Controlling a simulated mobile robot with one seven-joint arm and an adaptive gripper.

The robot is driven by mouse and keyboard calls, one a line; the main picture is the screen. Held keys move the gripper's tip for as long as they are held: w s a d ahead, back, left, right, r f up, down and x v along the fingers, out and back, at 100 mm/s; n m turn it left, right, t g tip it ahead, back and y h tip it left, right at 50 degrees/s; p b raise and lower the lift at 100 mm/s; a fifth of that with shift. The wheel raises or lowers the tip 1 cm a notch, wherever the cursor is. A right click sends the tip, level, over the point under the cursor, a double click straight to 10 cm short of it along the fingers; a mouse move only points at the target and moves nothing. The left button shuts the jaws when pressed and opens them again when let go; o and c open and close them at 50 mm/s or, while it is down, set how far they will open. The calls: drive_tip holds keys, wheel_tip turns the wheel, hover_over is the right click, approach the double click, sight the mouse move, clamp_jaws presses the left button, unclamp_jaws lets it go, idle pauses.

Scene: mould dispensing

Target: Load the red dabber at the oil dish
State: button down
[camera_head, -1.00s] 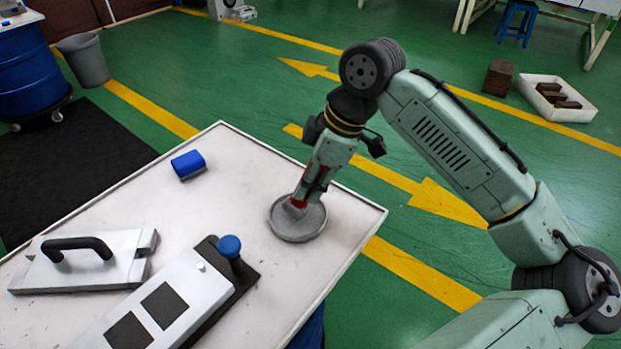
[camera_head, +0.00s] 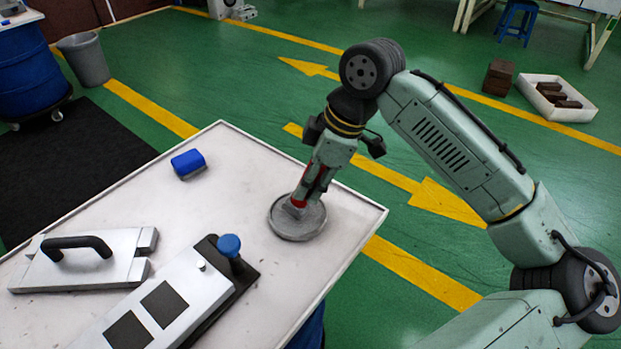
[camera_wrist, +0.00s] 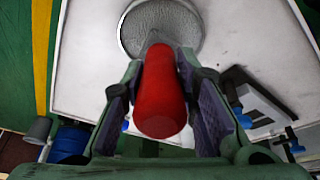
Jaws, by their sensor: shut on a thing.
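The red dabber (camera_head: 299,202) is held upright with a slight tilt in my gripper (camera_head: 313,179). In the wrist view the red dabber (camera_wrist: 160,95) sits between the two fingers of my gripper (camera_wrist: 162,100), which are shut on it. The dabber's lower end is inside the round grey oil dish (camera_head: 300,233) near the right edge of the white table. The oil dish also shows in the wrist view (camera_wrist: 186,28), beyond the dabber. Whether the dabber's tip touches the dish bottom I cannot tell.
A blue block-like item (camera_head: 188,164) lies on the table (camera_head: 240,165) to the left. A mould plate with a blue knob (camera_head: 229,246) and dark squares lies at the front. A metal plate with a black handle (camera_head: 80,262) lies left of it. The table around the dish is clear.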

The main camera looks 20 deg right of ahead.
drive_tip(key=shift+f, duration=0.4)
idle(1.4)
drive_tip(key=shift+r, duration=0.1)
wheel_tip(320, 180, up, 7)
drive_tip(key=p, duration=0.6)
idle(0.8)
